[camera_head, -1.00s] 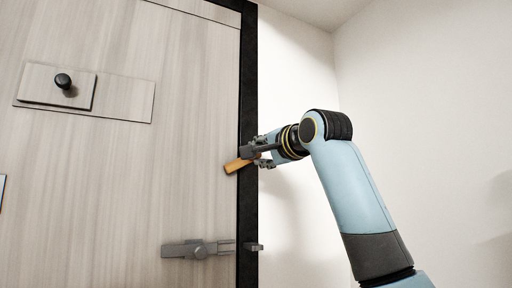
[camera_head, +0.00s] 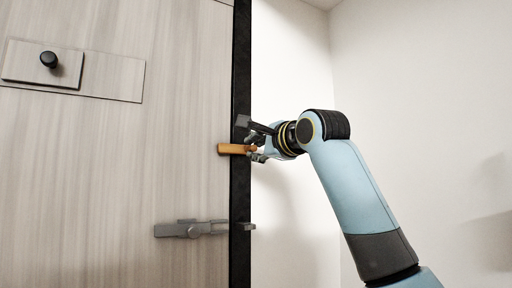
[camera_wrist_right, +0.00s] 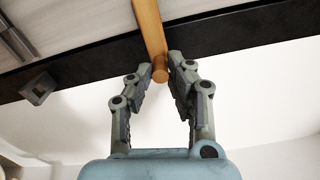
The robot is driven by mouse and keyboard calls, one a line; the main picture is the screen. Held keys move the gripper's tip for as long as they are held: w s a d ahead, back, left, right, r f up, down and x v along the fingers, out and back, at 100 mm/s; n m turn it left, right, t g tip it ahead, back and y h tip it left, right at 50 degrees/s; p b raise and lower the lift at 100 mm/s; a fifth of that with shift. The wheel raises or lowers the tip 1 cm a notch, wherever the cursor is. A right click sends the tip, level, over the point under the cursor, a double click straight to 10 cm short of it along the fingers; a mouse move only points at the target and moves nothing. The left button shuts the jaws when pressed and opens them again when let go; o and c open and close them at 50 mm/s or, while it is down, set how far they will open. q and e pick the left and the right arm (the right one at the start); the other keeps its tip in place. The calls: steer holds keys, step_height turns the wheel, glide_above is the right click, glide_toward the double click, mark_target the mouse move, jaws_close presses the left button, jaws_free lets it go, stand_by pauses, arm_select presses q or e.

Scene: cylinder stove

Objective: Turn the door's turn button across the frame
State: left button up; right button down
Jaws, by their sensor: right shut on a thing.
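The turn button (camera_head: 232,149) is an orange-brown wooden bar lying about level across the dark frame (camera_head: 241,80) at the door's right edge. Its left end reaches over the pale wood door (camera_head: 120,170). My right gripper (camera_head: 256,149) is shut on the bar's right end. In the right wrist view the bar (camera_wrist_right: 150,32) crosses the dark frame, and its rounded end sits between the fingertips (camera_wrist_right: 164,72). The bar's pivot cannot be made out. My left gripper is not in view.
A grey metal latch (camera_head: 190,229) is on the door below the bar, with its catch (camera_head: 244,227) on the frame. A wooden plate with a black knob (camera_head: 48,59) is at the upper left. The white wall on the right is clear.

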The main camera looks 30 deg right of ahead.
steer(key=shift+f, duration=0.1)
steer(key=c, duration=1.2)
jaws_free()
steer(key=shift+c, duration=0.2)
steer(key=s, duration=1.2)
steer(key=shift+d, duration=0.2)
